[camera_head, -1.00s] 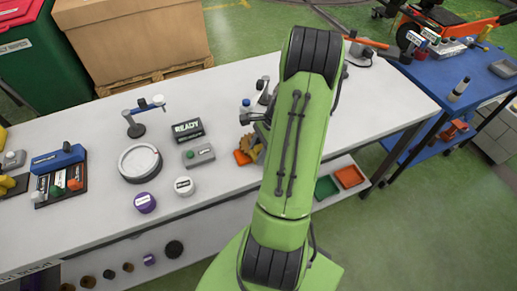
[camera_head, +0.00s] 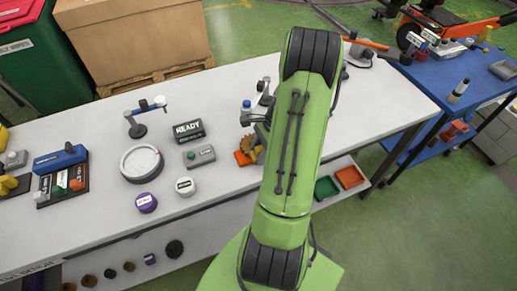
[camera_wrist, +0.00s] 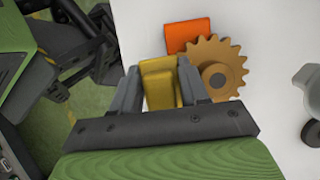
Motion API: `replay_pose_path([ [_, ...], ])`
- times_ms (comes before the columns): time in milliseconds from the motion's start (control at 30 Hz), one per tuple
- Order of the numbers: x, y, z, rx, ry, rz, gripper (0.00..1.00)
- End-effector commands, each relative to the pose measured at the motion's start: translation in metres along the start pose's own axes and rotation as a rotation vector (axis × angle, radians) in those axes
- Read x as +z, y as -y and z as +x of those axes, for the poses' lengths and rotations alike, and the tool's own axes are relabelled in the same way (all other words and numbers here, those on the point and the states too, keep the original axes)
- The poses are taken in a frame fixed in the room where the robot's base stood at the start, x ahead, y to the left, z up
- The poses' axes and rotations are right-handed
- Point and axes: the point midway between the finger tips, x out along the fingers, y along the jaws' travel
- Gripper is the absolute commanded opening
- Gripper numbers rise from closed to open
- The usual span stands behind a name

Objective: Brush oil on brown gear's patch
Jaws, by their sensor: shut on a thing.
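The brown gear (camera_wrist: 216,68) lies flat on the white table in the wrist view, partly over an orange block or pad (camera_wrist: 187,36). In the head view the gear (camera_head: 257,154) shows only in part beside my green arm. My gripper (camera_wrist: 160,78) is shut on a yellow thing (camera_wrist: 160,84), just left of the gear in the wrist view. The yellow thing looks like a handle; its far end and any bristles cannot be made out. No oil patch can be told on the gear. In the head view my arm hides most of the gripper.
A READY sign (camera_head: 188,131), a grey button box (camera_head: 199,156), a round white dial (camera_head: 141,163) and purple (camera_head: 146,202) and white (camera_head: 185,186) round pots stand left of the gear. A blue-capped bottle (camera_head: 246,106) stands behind it. The table front is mostly clear.

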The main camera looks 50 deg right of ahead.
Motion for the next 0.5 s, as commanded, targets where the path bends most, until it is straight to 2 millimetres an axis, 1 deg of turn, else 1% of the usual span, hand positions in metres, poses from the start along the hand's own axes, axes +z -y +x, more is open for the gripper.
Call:
replay_pose_path([
  [267,0.0,0.001,-0.0002,0.0,0.0,0.0,0.2],
  [500,0.0003,0.0084,-0.0007,0.0,0.0,0.0,0.2],
])
